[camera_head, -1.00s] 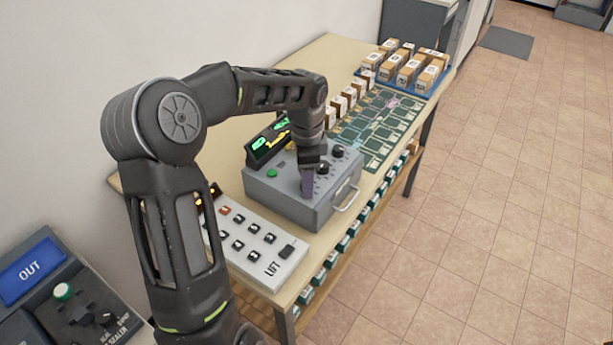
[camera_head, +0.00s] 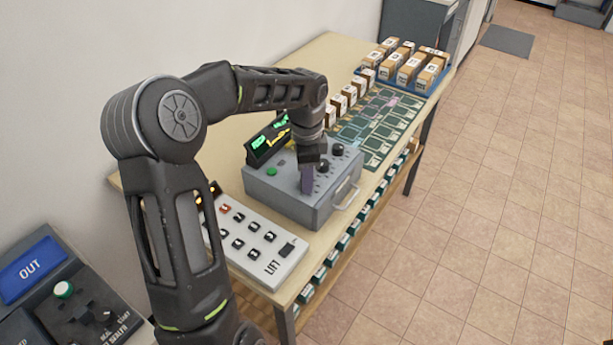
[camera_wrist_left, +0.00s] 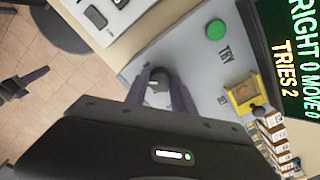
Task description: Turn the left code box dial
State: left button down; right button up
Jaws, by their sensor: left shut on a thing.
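The code box (camera_head: 290,205) is a grey metal case on the table, with a lit display (camera_head: 268,143), a green button (camera_head: 271,171) and a row of dark dials on top. My left gripper (camera_head: 307,185) points down at the leftmost dial. In the left wrist view its two purple fingers are shut on the left dial (camera_wrist_left: 158,88), one on each side. The gripper hides this dial in the head view. The display (camera_wrist_left: 290,50) reads RIGHT 0, MOVE 0, TRIES 2. A dark part with a purplish finger at the wrist view's left edge looks like my right gripper (camera_wrist_left: 18,83); its jaws are unclear.
The middle dial (camera_head: 323,166) and right dial (camera_head: 337,149) stand free beside my gripper. A handle (camera_head: 346,197) sticks out in front. A white LIFT panel (camera_head: 262,250) lies left of the box. Small boxes and a blue tray (camera_head: 424,88) are farther back.

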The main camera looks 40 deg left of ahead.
pick_arm(q)
jog(key=shift+n, duration=0.4)
jog(key=shift+n+b, duration=0.75)
jog(key=shift+n, duration=0.35)
jog(key=n+b, duration=0.1)
jog(key=n, duration=0.3)
jog(key=n+b, duration=0.1)
jog(key=n, duration=0.4)
jog(key=shift+n+b, duration=0.35)
jog(key=shift+n, duration=1.55)
jog(key=c, duration=1.1)
grip_release()
jog(key=shift+o, duration=0.2)
